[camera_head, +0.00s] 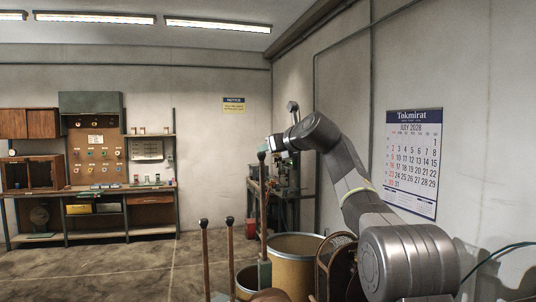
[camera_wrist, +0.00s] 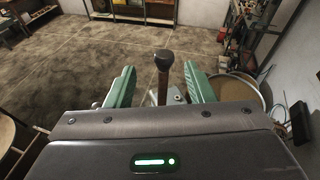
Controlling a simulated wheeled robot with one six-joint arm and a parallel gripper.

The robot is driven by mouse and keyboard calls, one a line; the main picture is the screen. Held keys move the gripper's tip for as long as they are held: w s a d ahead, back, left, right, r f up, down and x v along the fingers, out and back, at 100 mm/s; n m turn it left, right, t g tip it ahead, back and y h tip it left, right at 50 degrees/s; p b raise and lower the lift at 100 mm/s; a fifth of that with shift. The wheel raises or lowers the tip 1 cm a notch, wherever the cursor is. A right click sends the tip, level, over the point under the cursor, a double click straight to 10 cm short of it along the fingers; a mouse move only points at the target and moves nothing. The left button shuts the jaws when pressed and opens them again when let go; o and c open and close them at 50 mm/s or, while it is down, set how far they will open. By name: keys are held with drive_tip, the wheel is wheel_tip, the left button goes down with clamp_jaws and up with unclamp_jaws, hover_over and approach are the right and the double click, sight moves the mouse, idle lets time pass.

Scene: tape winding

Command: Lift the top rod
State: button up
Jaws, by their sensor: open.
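A wooden rod (camera_head: 263,215) stands upright in the head view, with a grey-green block near its lower end. In the wrist view a rod with a dark rounded knob (camera_wrist: 164,60) rises between the two green fingers of my gripper (camera_wrist: 160,70). The fingers are apart, with visible gaps on both sides of the rod. In the head view my gripper (camera_head: 266,152) is at the upper end of the tall rod, and its fingers are hard to make out there. I cannot tell for sure which rod is the top rod.
Two more dark-knobbed rods, one left (camera_head: 205,250) and one beside it (camera_head: 230,250), stand nearby. A large tan drum (camera_head: 294,270) is behind. A workbench (camera_head: 95,190) stands at the far wall. A calendar (camera_head: 413,160) hangs right. Open floor lies ahead.

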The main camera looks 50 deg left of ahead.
drive_tip(key=b+v, duration=0.2)
drive_tip(key=v, duration=0.8)
drive_tip(key=shift+d+b, duration=0.2)
drive_tip(key=shift+b, duration=0.1)
drive_tip(key=shift+a, duration=0.1)
drive_tip(key=p+x, duration=0.4)
drive_tip(key=x, duration=0.9)
drive_tip(key=shift+a+p, duration=0.35)
drive_tip(key=shift+d+f, duration=0.1)
drive_tip(key=shift+d, duration=0.05)
